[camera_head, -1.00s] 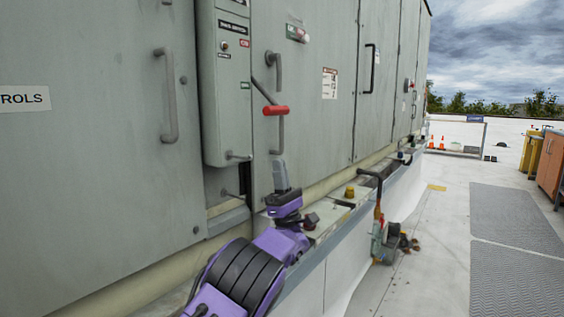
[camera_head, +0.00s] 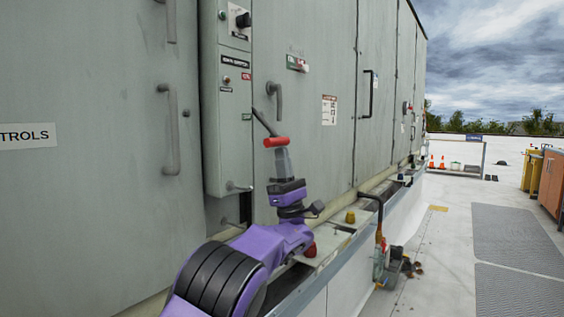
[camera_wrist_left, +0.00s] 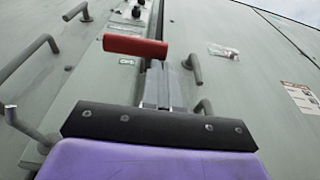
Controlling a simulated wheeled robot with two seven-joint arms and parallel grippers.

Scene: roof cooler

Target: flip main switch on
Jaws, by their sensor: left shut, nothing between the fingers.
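The main switch lever (camera_head: 263,122) is a dark arm on the right side of a narrow grey box (camera_head: 217,150). It slants down and right to a red grip (camera_head: 276,142). My left gripper (camera_head: 282,153) points upward with its fingers shut and empty, its tips just below the red grip. In the left wrist view the red grip (camera_wrist_left: 135,46) lies across the top of my shut fingers (camera_wrist_left: 158,84). I cannot tell whether they touch it. My right gripper is in neither view.
The box carries a rotary knob (camera_head: 243,20) and small labels. Grey cabinet doors with handles (camera_head: 171,130) stand close behind. A ledge with red and yellow caps (camera_head: 350,216) runs below. The roof floor to the right (camera_head: 440,260) is mostly open.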

